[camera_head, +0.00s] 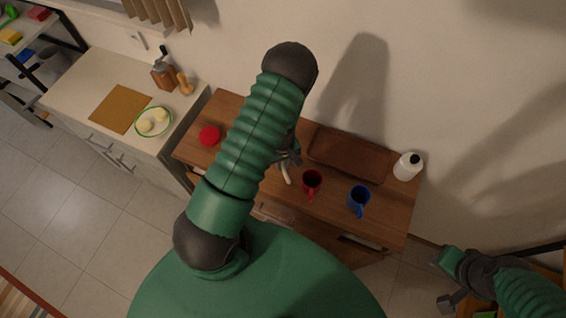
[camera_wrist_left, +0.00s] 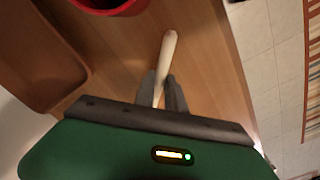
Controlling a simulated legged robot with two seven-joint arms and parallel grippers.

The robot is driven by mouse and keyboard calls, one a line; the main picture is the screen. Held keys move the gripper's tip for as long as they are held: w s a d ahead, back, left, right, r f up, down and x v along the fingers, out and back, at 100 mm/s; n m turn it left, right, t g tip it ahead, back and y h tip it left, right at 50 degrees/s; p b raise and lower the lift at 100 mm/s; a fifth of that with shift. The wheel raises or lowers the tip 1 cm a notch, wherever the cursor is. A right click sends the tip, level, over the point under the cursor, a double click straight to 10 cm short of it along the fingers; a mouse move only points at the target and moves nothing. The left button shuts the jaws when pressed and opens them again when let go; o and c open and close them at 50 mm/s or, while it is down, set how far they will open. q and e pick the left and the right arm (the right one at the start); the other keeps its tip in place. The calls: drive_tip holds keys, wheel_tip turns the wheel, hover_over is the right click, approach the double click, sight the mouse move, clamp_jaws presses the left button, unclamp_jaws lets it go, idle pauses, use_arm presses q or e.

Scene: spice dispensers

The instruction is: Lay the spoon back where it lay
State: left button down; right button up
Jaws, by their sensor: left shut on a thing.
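The spoon (camera_head: 286,173) shows as a pale, light-wood stick at my left gripper (camera_head: 291,158), over the wooden cabinet top (camera_head: 240,122). In the left wrist view the spoon (camera_wrist_left: 168,52) runs between the two grey fingers of the left gripper (camera_wrist_left: 161,76), which is shut on it. One end points away from the palm; the other is hidden by the gripper body. I cannot tell whether the spoon touches the wood.
A red mug (camera_head: 311,182) and a blue mug (camera_head: 359,200) stand right of the spoon. A brown tray (camera_head: 347,155) lies behind them, with a white bottle (camera_head: 407,166) at the right end. A red round item (camera_head: 209,136) is at the left. Bare wood lies near the front edge.

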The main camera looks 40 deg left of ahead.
sight(283, 166)
use_arm(q)
drive_tip(key=c, duration=1.3)
unclamp_jaws()
drive_tip(key=shift+s, duration=0.1)
drive_tip(key=shift+a+r, duration=0.1)
drive_tip(key=shift+r, duration=0.2)
wheel_tip(283, 166, up, 16)
